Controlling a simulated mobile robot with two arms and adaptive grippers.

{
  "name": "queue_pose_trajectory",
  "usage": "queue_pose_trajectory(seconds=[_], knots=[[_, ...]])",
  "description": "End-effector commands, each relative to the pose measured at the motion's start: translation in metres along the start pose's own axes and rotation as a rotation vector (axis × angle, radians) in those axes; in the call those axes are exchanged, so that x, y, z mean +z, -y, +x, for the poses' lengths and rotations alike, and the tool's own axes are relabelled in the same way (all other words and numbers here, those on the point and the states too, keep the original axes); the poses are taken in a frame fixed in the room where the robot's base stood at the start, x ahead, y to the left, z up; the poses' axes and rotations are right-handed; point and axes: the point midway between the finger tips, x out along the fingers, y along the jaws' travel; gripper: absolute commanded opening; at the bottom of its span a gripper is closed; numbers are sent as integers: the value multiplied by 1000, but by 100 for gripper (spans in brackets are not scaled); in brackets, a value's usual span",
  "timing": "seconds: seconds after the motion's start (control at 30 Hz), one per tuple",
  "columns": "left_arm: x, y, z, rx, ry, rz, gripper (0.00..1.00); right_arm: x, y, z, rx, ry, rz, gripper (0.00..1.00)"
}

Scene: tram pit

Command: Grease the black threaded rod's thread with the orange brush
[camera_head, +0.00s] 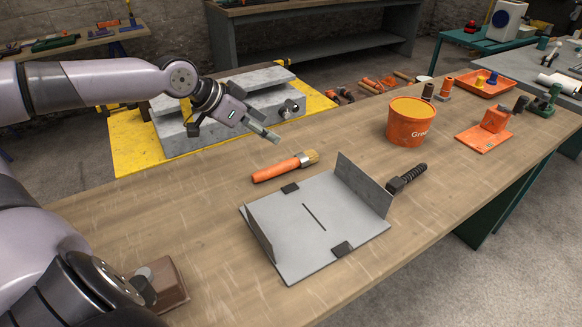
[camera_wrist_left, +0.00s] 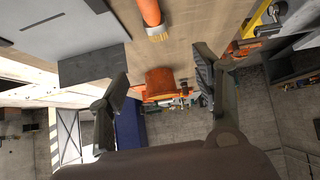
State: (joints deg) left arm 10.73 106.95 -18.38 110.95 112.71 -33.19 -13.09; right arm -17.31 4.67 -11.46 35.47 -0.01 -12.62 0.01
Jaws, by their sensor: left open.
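The orange brush (camera_head: 283,168) lies on the wooden workbench (camera_head: 215,215), its tan bristles toward the right. In the left wrist view, the brush (camera_wrist_left: 152,16) shows at the top, beyond the fingertips. The black threaded rod (camera_head: 407,178) lies on the bench against or close beside the grey metal bracket's upright wall; I cannot tell if they touch. The orange grease bucket (camera_head: 408,126) stands upright behind it, with yellow grease inside. My left gripper (camera_head: 266,132) is open and empty, above the bench's far edge, behind the brush. Its two spread fingers (camera_wrist_left: 161,67) show in the wrist view. My right gripper is not visible.
The grey metal bracket (camera_head: 300,240) sits in front of the brush. An orange holder (camera_head: 485,138) and an orange tray (camera_head: 484,86) stand at right. A brown block (camera_head: 168,285) is at the near left. Bare bench lies left of the brush.

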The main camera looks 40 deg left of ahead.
Motion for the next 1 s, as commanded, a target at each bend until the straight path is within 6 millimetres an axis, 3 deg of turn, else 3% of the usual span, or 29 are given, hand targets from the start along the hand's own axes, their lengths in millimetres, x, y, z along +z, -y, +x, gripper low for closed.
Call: queue_pose_trajectory(seconds=[0.57, 1.0], knots=[[-2, 1, 41, 3, -8, -7, 60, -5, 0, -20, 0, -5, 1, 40], [-1, -1, 98, 2, -2, -2, 60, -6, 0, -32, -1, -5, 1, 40]])
